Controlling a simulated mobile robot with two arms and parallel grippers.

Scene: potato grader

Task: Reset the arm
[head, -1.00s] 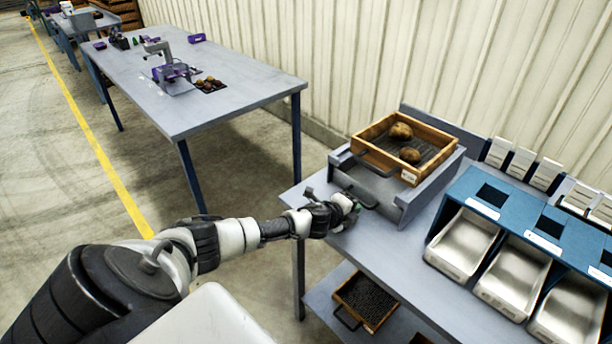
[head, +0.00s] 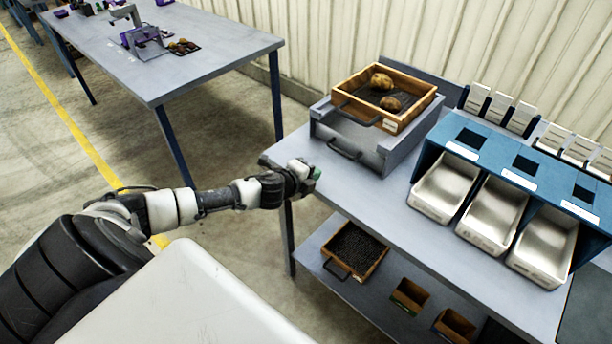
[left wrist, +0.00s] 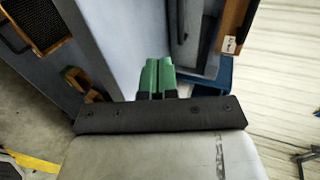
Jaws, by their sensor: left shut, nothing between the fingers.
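My left arm reaches in from the left in the head view. Its gripper (head: 315,174) is above the left end of the grey workbench (head: 350,205), in front of the grey stand. In the left wrist view the two green fingers (left wrist: 157,76) are together, with nothing between them. My right gripper is in neither view.
A wooden tray (head: 419,107) with two potatoes sits on the grey stand (head: 378,153). Blue housing (head: 443,132) with several metal bins stands to the right. Wooden boxes, one with dark contents (head: 355,253), are on the lower shelf. Another table (head: 215,57) stands at back left.

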